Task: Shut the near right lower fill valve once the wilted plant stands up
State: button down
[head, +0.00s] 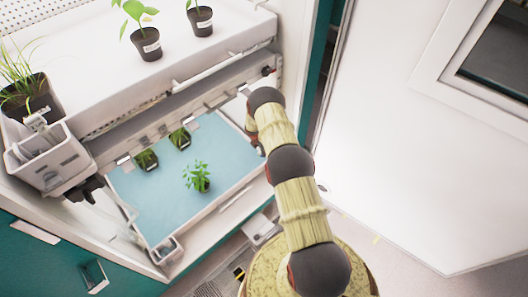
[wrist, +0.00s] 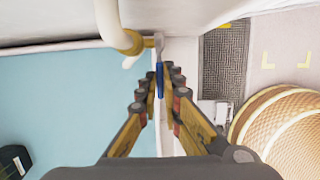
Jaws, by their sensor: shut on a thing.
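The fill valve (wrist: 128,42) is a brass fitting on a white pipe, with a blue-tipped lever (wrist: 160,80), at the tray's edge in the wrist view. My gripper (wrist: 162,85) is shut on the blue lever, its fingers on either side of it. In the head view my arm hides most of the gripper and valve. A leafy green plant (head: 197,177) stands in the blue tray (head: 225,150), with its stems looking upright and its leaves spread. Two smaller pots with low greenery, a left one (head: 146,160) and a right one (head: 180,138), stand behind it.
The upper shelf (head: 85,75) holds a small potted plant (head: 201,20), a larger-leaved one (head: 146,42) and a grassy one (head: 25,90). A white caddy (head: 50,160) hangs at the left. A white door panel (head: 420,150) stands to the right of my arm. A floor grate (wrist: 222,65) lies beyond the tray.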

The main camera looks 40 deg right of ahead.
jog(key=c, duration=2)
grip_release()
jog(key=shift+o, duration=0.2)
jog(key=shift+f, duration=0.2)
